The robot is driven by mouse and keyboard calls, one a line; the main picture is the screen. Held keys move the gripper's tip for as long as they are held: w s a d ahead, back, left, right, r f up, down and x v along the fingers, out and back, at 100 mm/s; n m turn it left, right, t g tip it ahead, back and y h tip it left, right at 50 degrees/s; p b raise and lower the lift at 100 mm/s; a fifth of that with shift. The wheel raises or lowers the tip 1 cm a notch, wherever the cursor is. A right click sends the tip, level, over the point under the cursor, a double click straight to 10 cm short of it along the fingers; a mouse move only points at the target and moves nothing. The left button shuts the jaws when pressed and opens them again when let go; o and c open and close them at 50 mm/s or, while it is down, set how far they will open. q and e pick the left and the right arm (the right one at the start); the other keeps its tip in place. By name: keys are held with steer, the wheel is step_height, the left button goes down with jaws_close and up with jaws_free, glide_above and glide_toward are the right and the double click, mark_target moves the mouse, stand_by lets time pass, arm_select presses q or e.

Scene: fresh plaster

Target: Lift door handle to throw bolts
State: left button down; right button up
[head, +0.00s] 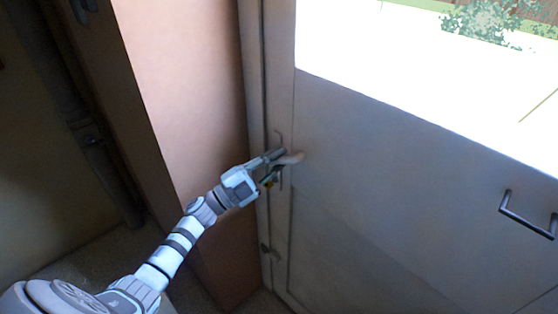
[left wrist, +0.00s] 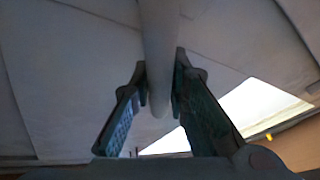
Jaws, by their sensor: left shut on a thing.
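The grey door (head: 390,180) fills the right of the head view, with a bright window opening in its upper part. The door handle (head: 292,158) is a pale lever near the door's left edge, at a narrow upright plate. My left gripper (head: 272,162) is at this lever, and its jaws are closed around it. In the left wrist view the lever (left wrist: 160,60) runs down between the two fingers (left wrist: 160,95), one on each side. The gripper hides part of the plate. My right gripper is not in view.
A grey bar handle (head: 527,213) sits on the door at the right. A small fitting (head: 267,249) is low on the door's left edge. A pinkish wall (head: 190,90) stands left of the door, with a dark pipe (head: 85,130) further left.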

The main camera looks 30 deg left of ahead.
arm_select(q)
steer(key=shift+w+a+r+n, duration=0.15)
steer(key=shift+r+n, duration=0.1)
steer(key=shift+n, duration=0.45)
steer(key=shift+t, duration=0.3)
steer(key=c, duration=1.5)
jaws_free()
steer(key=shift+c, duration=0.2)
steer(key=v, duration=1.2)
steer(key=shift+r, duration=0.1)
steer(key=shift+a, duration=0.1)
